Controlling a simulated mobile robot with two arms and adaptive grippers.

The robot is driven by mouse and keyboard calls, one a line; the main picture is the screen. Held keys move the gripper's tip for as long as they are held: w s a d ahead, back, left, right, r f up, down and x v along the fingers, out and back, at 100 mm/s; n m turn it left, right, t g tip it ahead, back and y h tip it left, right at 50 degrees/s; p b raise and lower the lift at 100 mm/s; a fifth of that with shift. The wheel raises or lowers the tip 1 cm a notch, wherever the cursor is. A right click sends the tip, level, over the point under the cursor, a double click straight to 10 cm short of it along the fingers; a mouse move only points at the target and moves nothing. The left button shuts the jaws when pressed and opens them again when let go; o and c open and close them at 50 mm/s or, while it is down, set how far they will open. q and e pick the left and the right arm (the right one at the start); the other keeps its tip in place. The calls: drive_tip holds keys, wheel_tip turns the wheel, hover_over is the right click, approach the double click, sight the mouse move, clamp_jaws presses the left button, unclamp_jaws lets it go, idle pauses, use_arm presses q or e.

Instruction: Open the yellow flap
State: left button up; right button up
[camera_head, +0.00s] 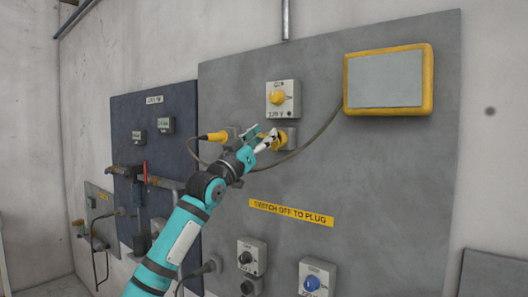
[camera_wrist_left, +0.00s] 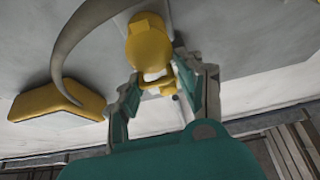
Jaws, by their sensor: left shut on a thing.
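The yellow flap (camera_head: 280,142) is on a small grey socket box on the large grey panel, below the box with the yellow knob. My left gripper (camera_head: 268,141) reaches it from the left and partly hides it. In the left wrist view the yellow flap (camera_wrist_left: 148,45) is a rounded cover with a lip at its lower end. The fingers of my left gripper (camera_wrist_left: 157,78) stand on both sides of that lip and are shut on it. How far the flap is tilted is hard to tell. My right gripper is not in view.
A yellow plug (camera_head: 216,136) with a grey cable sits just left of the gripper. The cable loops below the flap to a yellow-framed box (camera_head: 430,80). A yellow-knob switch box (camera_head: 283,98) is above. A blue-knob box (camera_head: 316,279) is lower down.

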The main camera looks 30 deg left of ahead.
use_arm(q)
drive_tip(key=shift+s+d+f+t+h+b, duration=0.1)
drive_tip(key=shift+s+f+t+h+b, duration=0.1)
drive_tip(key=shift+f+t+b, duration=0.55)
drive_tip(key=shift+s+f+t+h+b, duration=0.2)
drive_tip(key=shift+f+t+b, duration=0.15)
drive_tip(key=shift+t+b, duration=0.65)
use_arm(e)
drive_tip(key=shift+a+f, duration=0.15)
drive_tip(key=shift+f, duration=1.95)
use_arm(q)
drive_tip(key=shift+t, duration=0.25)
drive_tip(key=o, duration=0.9)
drive_tip(key=shift+o, duration=0.8)
drive_tip(key=shift+w+d+r, duration=0.1)
drive_tip(key=shift+d, duration=0.15)
drive_tip(key=v, duration=1.2)
